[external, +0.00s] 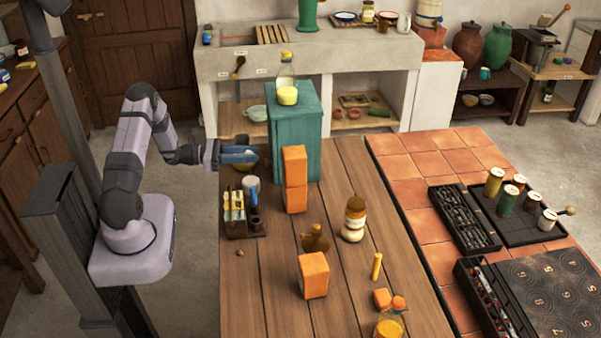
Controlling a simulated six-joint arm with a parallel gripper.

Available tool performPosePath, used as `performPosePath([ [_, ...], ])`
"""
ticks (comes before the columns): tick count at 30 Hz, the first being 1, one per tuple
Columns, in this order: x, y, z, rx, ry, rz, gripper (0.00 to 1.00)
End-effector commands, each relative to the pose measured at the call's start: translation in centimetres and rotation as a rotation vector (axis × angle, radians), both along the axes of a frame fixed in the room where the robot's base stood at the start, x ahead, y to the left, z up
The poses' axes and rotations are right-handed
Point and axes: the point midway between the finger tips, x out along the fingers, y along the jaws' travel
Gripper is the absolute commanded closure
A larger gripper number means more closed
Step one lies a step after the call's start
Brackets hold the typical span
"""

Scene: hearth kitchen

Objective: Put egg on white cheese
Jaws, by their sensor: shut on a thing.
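A brown rounded thing, perhaps a bowl, shows just under the jaws. I cannot clearly pick out an egg. I cannot identify the white cheese for sure either; small pale and yellow pieces stand in a dark rack (260,233) below the gripper in the picture.
A teal cabinet (293,135) with a bottle (287,85) on top stands right of my gripper. The table's front left is mostly clear.

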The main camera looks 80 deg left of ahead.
Motion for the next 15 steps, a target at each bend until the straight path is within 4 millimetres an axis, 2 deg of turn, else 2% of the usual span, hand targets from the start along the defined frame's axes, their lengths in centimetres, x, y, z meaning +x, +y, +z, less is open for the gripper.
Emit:
performPosePath([
  [6, 0.0, 0.0, -2.0, 0.001, 0.000, 0.000, 0.81],
  [15, 0.0, 0.0, -2.8, 0.000, 0.000, -0.001, 0.81],
])
